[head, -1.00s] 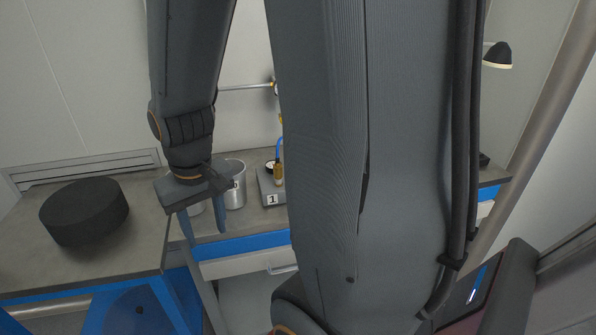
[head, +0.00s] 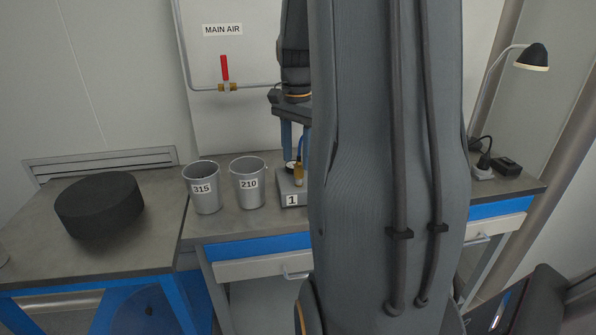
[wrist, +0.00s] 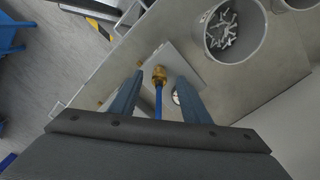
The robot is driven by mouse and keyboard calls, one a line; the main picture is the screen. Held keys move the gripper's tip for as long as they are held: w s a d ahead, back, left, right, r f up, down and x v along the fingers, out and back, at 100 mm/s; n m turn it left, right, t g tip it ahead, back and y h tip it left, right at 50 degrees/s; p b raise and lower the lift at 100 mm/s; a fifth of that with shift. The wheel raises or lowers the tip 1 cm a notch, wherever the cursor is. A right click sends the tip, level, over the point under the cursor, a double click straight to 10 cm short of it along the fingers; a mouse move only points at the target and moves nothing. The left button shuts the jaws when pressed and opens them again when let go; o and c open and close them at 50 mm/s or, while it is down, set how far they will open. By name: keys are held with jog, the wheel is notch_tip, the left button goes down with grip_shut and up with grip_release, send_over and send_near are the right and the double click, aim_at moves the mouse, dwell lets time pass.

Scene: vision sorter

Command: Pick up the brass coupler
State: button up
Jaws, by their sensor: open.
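The brass coupler (head: 298,177) stands upright on the grey block labelled 1 (head: 286,190) on the bench, with a blue hose at its top. In the wrist view the coupler (wrist: 159,73) lies between the two fingertips as seen from above, with the blue hose (wrist: 158,102) running back toward the palm. My gripper (head: 294,150) is open and empty. Its fingers point down over the block, and the tips look higher than the coupler. My arm hides part of the block and its right side in the head view.
Metal buckets labelled 315 (head: 204,200) and 210 (head: 249,195) stand left of the block. A round gauge (wrist: 177,97) sits close to one finger. A black cylinder (head: 100,215) is on the left bench. A lamp (head: 532,58) stands at right.

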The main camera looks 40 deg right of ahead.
aim_at(298, 162)
jog(key=f, duration=0.2)
jog(key=f+p, duration=0.1)
jog(key=f, duration=0.1)
jog(key=shift+w+d+f, duration=0.1)
jog(key=shift+d+f, duration=0.1)
jog(key=shift+f, duration=0.2)
grip_shut()
